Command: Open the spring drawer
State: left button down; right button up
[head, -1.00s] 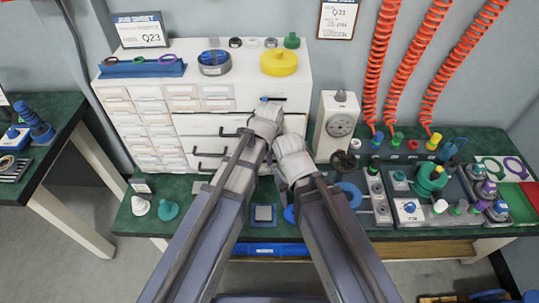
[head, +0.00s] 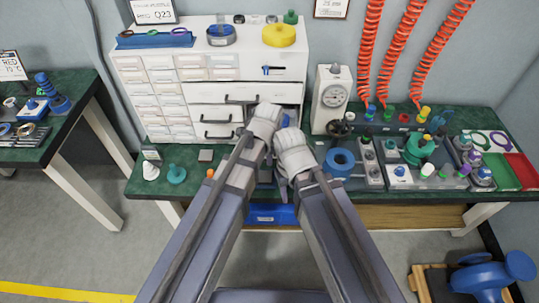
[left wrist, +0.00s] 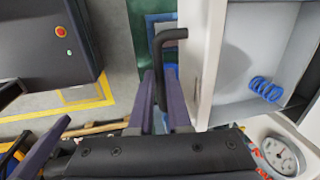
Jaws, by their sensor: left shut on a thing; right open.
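The spring drawer (left wrist: 237,108) is part way out of the white cabinet (head: 205,85). In the left wrist view its open inside holds a blue coil spring (left wrist: 265,88). Its dark bar handle (left wrist: 168,36) stands between the fingers of my left gripper (left wrist: 164,82), which is shut on it. In the head view my left wrist covers most of the drawer front; a bit of the inside shows to its right. My right gripper (head: 283,190) is open, below and in front of the drawer, and appears empty.
A dial gauge stand (head: 333,97) is close to the right of the cabinet. A blue ring (head: 340,162) and fixtures with knobs stand on the green bench to the right. A blue bin (head: 272,214) is below the bench edge. Floor is clear on the left.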

pick_arm(q)
jog(key=c, duration=0.9)
grip_release()
jog(key=shift+o, duration=0.2)
jog(key=shift+r, duration=0.1)
notch_tip(320, 180, up, 7)
jog(key=s+p, duration=0.1)
jog(key=p, duration=0.6)
jog(key=shift+s+r, duration=0.15)
jog(key=shift+s, duration=0.05)
